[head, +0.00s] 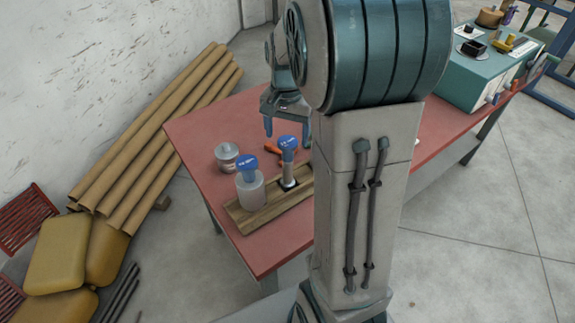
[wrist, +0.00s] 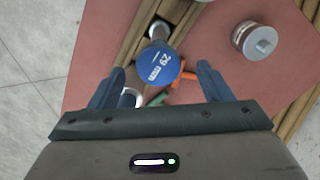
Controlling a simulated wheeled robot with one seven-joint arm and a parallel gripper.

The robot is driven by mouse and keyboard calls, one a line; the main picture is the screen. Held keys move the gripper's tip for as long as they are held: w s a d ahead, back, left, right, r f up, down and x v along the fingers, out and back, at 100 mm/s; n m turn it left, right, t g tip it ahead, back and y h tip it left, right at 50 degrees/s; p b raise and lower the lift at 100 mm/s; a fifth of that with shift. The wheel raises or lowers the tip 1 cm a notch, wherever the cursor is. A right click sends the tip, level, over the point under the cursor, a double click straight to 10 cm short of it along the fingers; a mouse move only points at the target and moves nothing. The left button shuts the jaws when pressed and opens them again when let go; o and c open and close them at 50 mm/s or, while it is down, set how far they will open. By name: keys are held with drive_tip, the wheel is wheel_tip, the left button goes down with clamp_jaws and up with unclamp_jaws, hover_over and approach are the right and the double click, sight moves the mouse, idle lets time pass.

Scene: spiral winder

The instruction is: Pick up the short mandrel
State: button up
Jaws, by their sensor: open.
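Two blue-capped mandrels stand upright on a wooden board (head: 262,208) on the red table (head: 198,127). The nearer one is a wide, pale mandrel (head: 250,191); the farther one is a slim mandrel (head: 288,170) in a dark base. I cannot tell which is the short one. My gripper (head: 287,127) is open and points down near the slim mandrel's cap. In the wrist view a blue cap marked "29 mm" (wrist: 158,65) shows between and just beyond the open fingers. Nothing is held. The mandrel body under that cap is mostly hidden.
A metal can (head: 227,156) stands left of the board, also in the wrist view (wrist: 258,40). An orange-handled tool (head: 272,147) lies behind the mandrels. A teal machine (head: 478,72) is at the table's far right. Brown tubes (head: 150,135) lean by the wall.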

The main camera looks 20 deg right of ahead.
sight(288, 153)
wheel_tip(288, 153, down, 8)
drive_tip(key=shift+s+r+p, duration=0.1)
drive_tip(key=shift+r+p, duration=0.15)
drive_tip(key=shift+p, duration=0.2)
drive_tip(key=c, duration=1.6)
drive_tip(key=shift+o, duration=0.2)
wheel_tip(288, 153, up, 10)
drive_tip(key=shift+f, duration=0.1)
drive_tip(key=shift+r+p, duration=1.65)
drive_tip(key=shift+r, duration=1)
